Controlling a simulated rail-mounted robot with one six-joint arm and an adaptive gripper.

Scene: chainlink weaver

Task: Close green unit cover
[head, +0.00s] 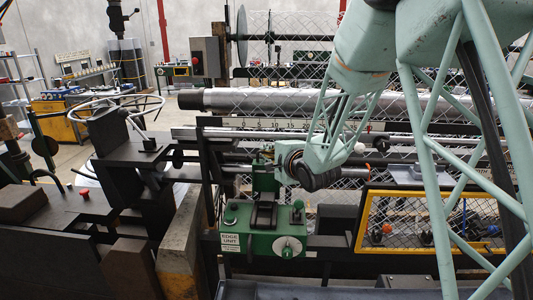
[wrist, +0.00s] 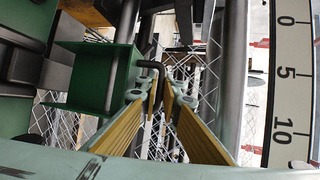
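The green unit (head: 262,230), labelled "EDGE UNIT", stands low in the centre of the head view, with a black part on its top and a round knob on its front. A green upright part rises behind it. In the wrist view a green box-like part (wrist: 98,77), which may be the cover, carries a bent black handle (wrist: 151,66). My gripper (wrist: 161,91) has yellow-padded fingers whose tips are close together at the handle's bent end. Whether they grip it is unclear. In the head view my wrist is just right of the green upright; its fingers are hard to make out.
A white scale (wrist: 291,90) runs down the right of the wrist view. Chain-link mesh (head: 300,35) and a large metal roller (head: 290,99) lie behind the unit. A yellow-framed mesh guard (head: 362,222) stands to the right. A dark machine with a handwheel (head: 115,108) fills the left.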

